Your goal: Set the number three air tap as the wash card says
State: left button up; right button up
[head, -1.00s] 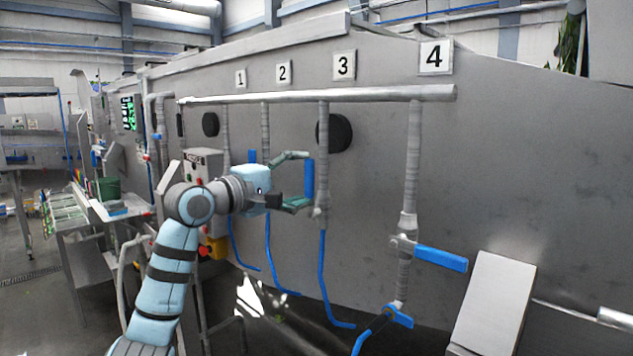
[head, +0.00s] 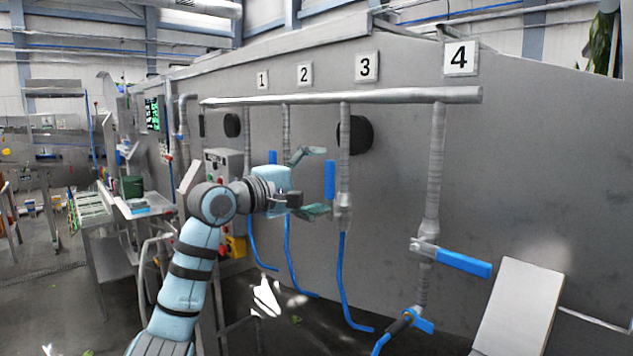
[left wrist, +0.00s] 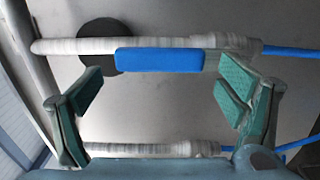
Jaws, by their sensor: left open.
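The number three air tap has a blue lever (head: 330,180) standing upright, along the left side of its grey pipe (head: 345,135) under the 3 plate (head: 367,67). My left gripper (head: 320,181) is open, its fingertips above and below the lever's level, close to its left side. In the left wrist view the lever (left wrist: 160,60) lies parallel to its pipe, beyond and between the spread fingers (left wrist: 160,92), with nothing held. I cannot make out a readable wash card. My right gripper is out of view.
The number four lever (head: 465,263) sticks out to the right. An upright blue lever (head: 271,157) shows beside the number two pipe. Blue hoses (head: 343,280) hang below the pipes. A pale slanted panel (head: 515,308) stands at the lower right.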

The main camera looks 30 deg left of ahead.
pick_arm(q)
jog(key=v, duration=0.7)
jog(key=shift+s, duration=0.15)
